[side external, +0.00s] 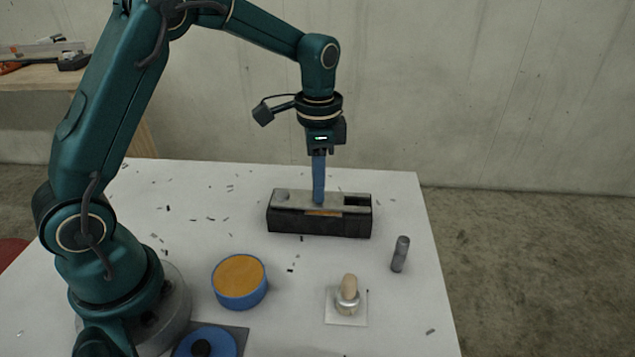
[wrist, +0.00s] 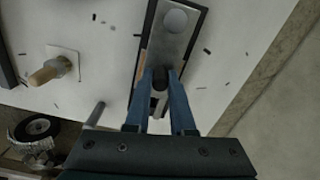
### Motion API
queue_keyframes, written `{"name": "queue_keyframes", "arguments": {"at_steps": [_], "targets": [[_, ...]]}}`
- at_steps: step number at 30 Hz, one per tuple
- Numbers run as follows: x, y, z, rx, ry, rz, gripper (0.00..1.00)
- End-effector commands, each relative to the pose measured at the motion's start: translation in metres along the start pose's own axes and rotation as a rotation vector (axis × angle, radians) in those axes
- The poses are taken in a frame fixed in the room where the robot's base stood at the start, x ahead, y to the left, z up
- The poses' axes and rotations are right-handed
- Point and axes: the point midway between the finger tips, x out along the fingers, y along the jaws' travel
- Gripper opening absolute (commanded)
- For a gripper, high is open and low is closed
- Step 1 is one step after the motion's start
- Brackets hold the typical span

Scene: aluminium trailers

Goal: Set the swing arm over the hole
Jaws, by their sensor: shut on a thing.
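A long black block (side external: 320,224) lies on the white table in the side view, with a flat grey swing arm (side external: 292,197) along its top. The dark hole (side external: 355,201) shows open at the block's right end, beside the swing arm's end. My gripper (side external: 319,202) points straight down on the swing arm near that end. In the wrist view, my gripper's blue fingers (wrist: 161,78) are shut on a dark part of the swing arm (wrist: 172,42); a round light disc marks its far end. The fingers hide part of the hole.
A grey cylinder (side external: 400,254) stands right of the block. A wooden-handled tool (side external: 349,289) sits on a white pad in front. A blue round tin with an orange top (side external: 239,276) stands front left. Dark shavings are scattered around. The table's right edge is near.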

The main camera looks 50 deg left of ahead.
Motion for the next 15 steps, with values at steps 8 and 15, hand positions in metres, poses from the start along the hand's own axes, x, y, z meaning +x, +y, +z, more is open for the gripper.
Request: {"name": "queue_keyframes", "arguments": {"at_steps": [8,15], "targets": [[-0.0014,0.0014,-0.0008,0.001,0.002,0.003,0.52],[-0.0005,0.0011,-0.0003,0.000,0.000,0.003,0.52]]}}
